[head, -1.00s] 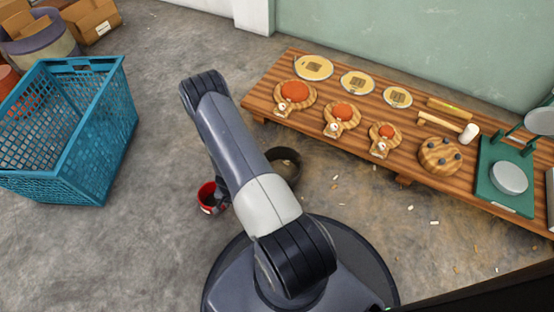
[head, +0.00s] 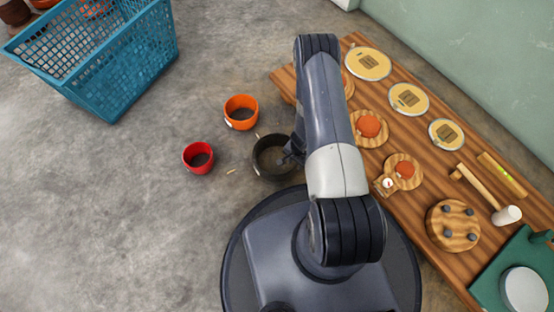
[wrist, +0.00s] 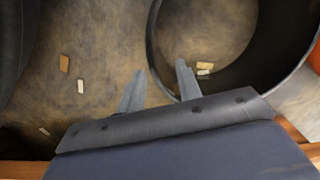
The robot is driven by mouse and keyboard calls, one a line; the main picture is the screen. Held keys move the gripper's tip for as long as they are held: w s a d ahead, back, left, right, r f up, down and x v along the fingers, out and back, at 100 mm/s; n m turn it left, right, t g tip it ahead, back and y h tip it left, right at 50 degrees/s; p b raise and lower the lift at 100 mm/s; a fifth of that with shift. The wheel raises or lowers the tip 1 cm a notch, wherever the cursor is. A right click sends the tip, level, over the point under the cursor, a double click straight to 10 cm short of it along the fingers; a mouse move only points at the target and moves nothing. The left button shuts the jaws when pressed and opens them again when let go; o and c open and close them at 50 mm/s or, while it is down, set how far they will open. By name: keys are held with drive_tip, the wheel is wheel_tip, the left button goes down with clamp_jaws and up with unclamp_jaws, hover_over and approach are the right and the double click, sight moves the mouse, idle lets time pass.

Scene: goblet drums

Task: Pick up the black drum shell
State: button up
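The black drum shell (head: 272,157) stands on the concrete floor beside my base in the head view, its open top facing up. In the wrist view the shell (wrist: 152,50) is a large dark ring at the upper right, with bare floor and pale chips seen through it. My gripper (wrist: 159,72) is open, its two fingers apart. The left finger shows outside the ring and the right finger overlaps its inside, with the near wall between them. I cannot tell whether either finger touches the wall. In the head view my gripper (head: 288,158) is at the shell's right side, partly hidden by my arm.
An orange shell (head: 241,112) and a red shell (head: 198,158) stand close by on the floor. A blue basket (head: 110,60) is at the upper left. A low wooden bench (head: 400,135) with drum parts and tools runs along the right.

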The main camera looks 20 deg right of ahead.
sight(293, 174)
drive_tip(key=shift+a+f+b, duration=0.2)
drive_tip(key=shift+f+b, duration=1.25)
drive_tip(key=shift+f, duration=1.3)
clamp_jaws()
